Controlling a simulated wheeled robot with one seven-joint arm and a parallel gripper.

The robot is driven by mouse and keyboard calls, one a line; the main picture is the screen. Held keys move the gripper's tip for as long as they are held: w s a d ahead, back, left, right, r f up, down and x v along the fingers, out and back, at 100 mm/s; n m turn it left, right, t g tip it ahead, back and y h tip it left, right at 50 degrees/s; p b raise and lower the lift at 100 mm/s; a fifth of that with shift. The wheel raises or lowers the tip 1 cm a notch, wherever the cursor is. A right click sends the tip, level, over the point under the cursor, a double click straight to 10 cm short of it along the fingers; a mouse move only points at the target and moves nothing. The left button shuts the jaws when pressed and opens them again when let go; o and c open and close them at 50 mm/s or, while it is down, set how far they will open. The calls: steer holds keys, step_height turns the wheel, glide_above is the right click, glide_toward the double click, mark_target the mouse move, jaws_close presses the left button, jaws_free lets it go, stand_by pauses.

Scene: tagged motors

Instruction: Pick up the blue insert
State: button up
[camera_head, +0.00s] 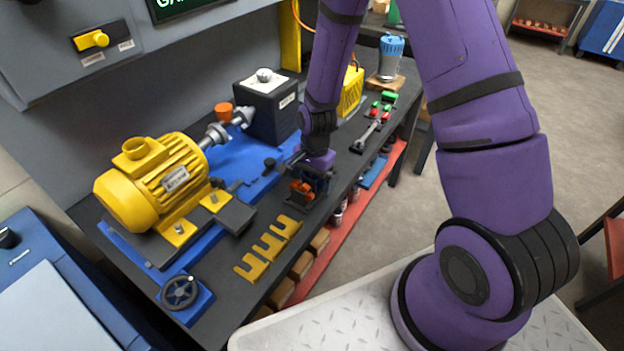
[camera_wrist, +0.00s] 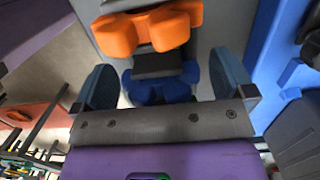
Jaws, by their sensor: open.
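The blue insert (camera_wrist: 160,88) is a dark blue lobed piece in the wrist view, lying between the two fingers of my gripper (camera_wrist: 164,80). The fingers are apart, one on each side of it, with a visible gap at least on the left. An orange insert (camera_wrist: 150,30) of similar shape is just beyond it, with a dark block between them. In the head view my gripper (camera_head: 309,182) is low over the dark workbench, beside the orange insert (camera_head: 301,191). The blue insert is not clearly visible there, mostly hidden by my gripper.
A yellow motor (camera_head: 150,185) on a blue base stands to the left. Yellow slotted shims (camera_head: 268,250) lie in front of my gripper. A black box (camera_head: 268,108) stands behind, and a wrench (camera_head: 366,137) lies farther along the workbench (camera_head: 232,285).

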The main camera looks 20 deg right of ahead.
steer(key=c, duration=0.9)
steer(key=shift+r, duration=0.1)
steer(key=shift+c, duration=0.2)
steer(key=shift+r, duration=4.95)
